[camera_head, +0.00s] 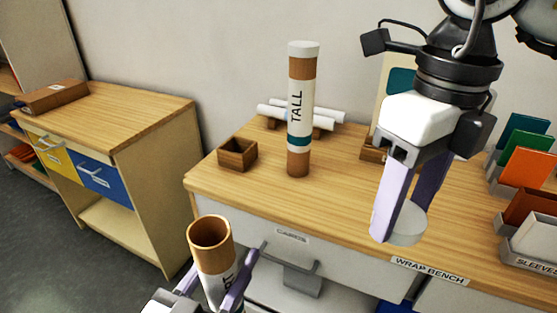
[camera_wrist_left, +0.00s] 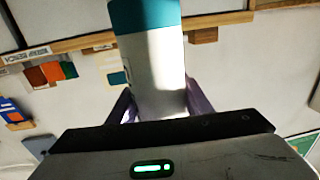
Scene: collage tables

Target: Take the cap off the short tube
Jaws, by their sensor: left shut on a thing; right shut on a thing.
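The short tube (camera_head: 212,255) is a brown and white cylinder with part of a dark label showing. It stands nearly upright, its top open and its hollow inside visible. My left gripper (camera_head: 219,279) is shut around its lower part, in front of the bench. In the left wrist view the tube (camera_wrist_left: 155,65) shows white with a teal end between the fingers. My right gripper (camera_head: 405,212) is shut on a white round cap (camera_head: 406,236), held above the bench front, well right of the tube and apart from it. The tube's lower end is hidden in the head view.
A tall capped tube (camera_head: 300,115) labelled TALL stands upright on the wrap bench (camera_head: 340,210). A small open wooden box (camera_head: 237,154) is left of it, and white rolls (camera_head: 270,113) lie behind. Coloured sleeves (camera_head: 526,167) stand in holders at right.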

